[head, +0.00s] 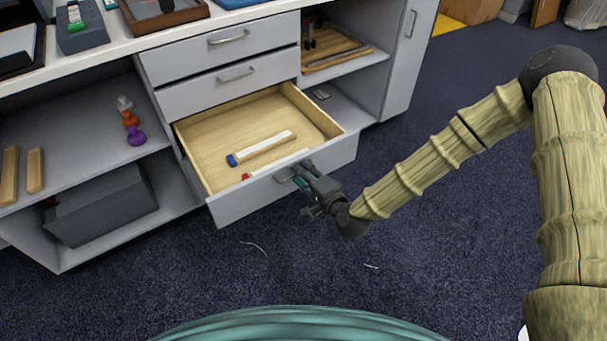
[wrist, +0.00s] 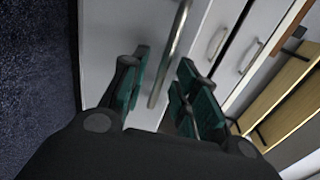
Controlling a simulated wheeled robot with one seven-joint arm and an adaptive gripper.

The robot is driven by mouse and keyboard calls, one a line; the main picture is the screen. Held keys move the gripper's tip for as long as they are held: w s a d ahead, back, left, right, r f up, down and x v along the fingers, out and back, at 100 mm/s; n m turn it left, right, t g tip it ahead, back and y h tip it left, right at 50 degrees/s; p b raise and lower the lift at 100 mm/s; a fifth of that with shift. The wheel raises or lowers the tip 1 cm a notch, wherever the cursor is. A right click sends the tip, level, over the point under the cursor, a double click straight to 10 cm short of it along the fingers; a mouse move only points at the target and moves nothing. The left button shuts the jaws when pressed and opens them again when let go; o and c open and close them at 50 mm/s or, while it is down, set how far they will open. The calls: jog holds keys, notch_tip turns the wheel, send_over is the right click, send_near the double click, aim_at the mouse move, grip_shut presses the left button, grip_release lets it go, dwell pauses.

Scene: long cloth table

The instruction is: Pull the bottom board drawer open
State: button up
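The bottom drawer (head: 225,205) is pulled well out of the cabinet, its wooden inside showing in the head view. Its grey front (wrist: 108,40) fills the left of the wrist view. Its metal bar handle (wrist: 170,55) runs between my gripper's green-padded fingers (wrist: 160,95), which stand apart with a gap to the bar visible. In the head view my gripper (head: 302,178) is at the drawer front and partly hides the handle (head: 284,175). Inside the drawer lie a white and blue marker-like item (head: 262,147) and a red-tipped one (head: 275,165).
Two drawers above, the top (head: 225,50) and the middle (head: 230,85), are shut. Open shelves flank them, with a dark grey box (head: 100,208) at lower left and a wooden tray (head: 335,50) at right. The dark carpet (head: 300,270) before the drawer is mostly clear.

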jog(key=shift+s, duration=0.1)
jog(key=v, duration=1.1)
jog(key=shift+s+d, duration=0.25)
jog(key=shift+s, duration=0.05)
jog(key=shift+r, duration=0.1)
jog(key=s+d+f+n+g+h, duration=0.2)
jog(key=s+d+f+n+g, duration=0.15)
jog(key=s+f, duration=0.45)
jog(key=s+d+f+n+g+h, duration=0.2)
jog(key=s+f+g, duration=0.2)
jog(key=s+f, duration=0.4)
jog(key=s+d+f+n+g+h, duration=0.2)
jog(key=s+d+f+h, duration=0.1)
jog(key=s+d, duration=0.35)
jog(key=s+d+f+n+g+h, duration=0.2)
jog(key=s+d+f+n+g, duration=0.1)
jog(key=s+d, duration=0.4)
notch_tip(320, 180, up, 23)
jog(key=w+p, duration=0.1)
jog(key=p, duration=2.1)
jog(key=shift+d+f, duration=0.2)
jog(key=shift+d, duration=0.1)
